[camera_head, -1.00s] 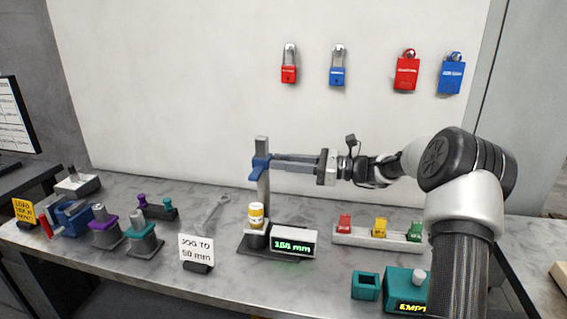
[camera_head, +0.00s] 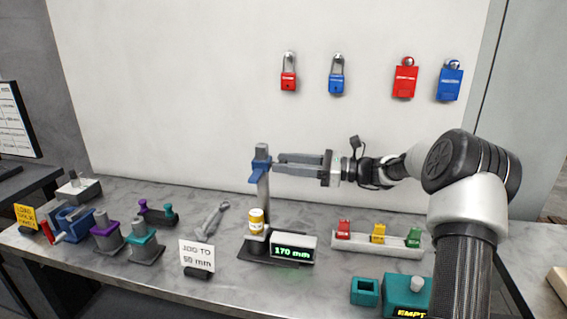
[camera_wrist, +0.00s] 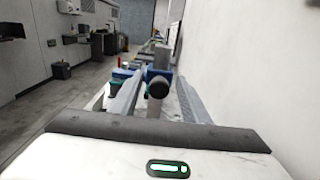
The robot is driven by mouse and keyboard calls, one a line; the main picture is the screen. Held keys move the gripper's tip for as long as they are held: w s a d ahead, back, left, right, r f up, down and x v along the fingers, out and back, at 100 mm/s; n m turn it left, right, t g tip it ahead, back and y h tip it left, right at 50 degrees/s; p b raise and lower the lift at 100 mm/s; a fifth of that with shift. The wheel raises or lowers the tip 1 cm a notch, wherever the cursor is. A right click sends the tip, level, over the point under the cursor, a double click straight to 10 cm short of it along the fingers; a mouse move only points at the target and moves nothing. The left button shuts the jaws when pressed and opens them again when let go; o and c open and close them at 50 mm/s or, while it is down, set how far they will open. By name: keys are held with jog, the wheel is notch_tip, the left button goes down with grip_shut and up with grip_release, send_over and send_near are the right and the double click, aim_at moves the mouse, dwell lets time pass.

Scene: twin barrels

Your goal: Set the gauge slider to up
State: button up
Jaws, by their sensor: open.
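The gauge stands mid-table, with an upright grey column (camera_head: 263,200) and a blue slider (camera_head: 260,170) near its top. Its display (camera_head: 291,252) reads 170 mm. My gripper (camera_head: 279,164) reaches in from the right at the slider's height. In the wrist view the slider's dark round knob (camera_wrist: 158,87) lies between my two open fingers, with blue parts of the slider (camera_wrist: 151,74) behind it. I cannot tell whether a finger touches the knob.
A yellow-and-white canister (camera_head: 257,219) stands on the gauge base. A card (camera_head: 197,255) reads "JOG TO 50 mm". A rail with red, yellow and green blocks (camera_head: 378,246) lies below my arm. Padlocks and tags hang on the wall. Teal boxes (camera_head: 365,290) sit at front right.

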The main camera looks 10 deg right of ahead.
jog(key=p+v, duration=0.1)
jog(key=v, duration=1.5)
jog(key=shift+d, duration=0.2)
